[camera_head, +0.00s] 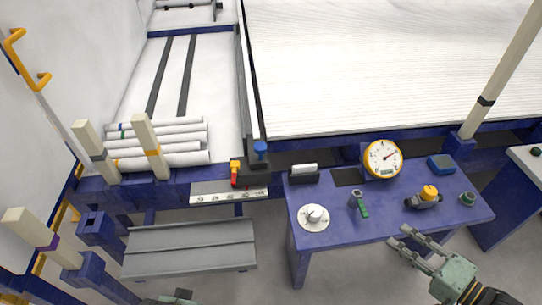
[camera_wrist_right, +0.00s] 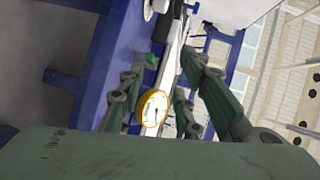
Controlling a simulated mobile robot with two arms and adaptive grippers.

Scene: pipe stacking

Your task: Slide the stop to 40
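The stop (camera_head: 235,168) is a small orange and red piece at the left side of a dark block, above a white number scale (camera_head: 228,197). Its red lower part points down at the middle of the scale; the exact reading is too small to tell. A blue knob (camera_head: 260,147) stands on the block to its right. My right gripper (camera_head: 401,237) is open and empty in front of the blue table, well right of the stop. In the right wrist view its fingers (camera_wrist_right: 162,62) are apart with nothing between them. Only a bit of my left gripper (camera_head: 178,298) shows at the bottom edge.
The blue table (camera_head: 335,240) holds a yellow dial gauge (camera_head: 383,158), a white round dial (camera_head: 314,217), a green-handled tool (camera_head: 363,208) and an orange-topped valve (camera_head: 429,193). White pipes (camera_head: 180,158) lie between beige posts (camera_head: 152,146). A grey tray (camera_head: 190,248) sits below the scale.

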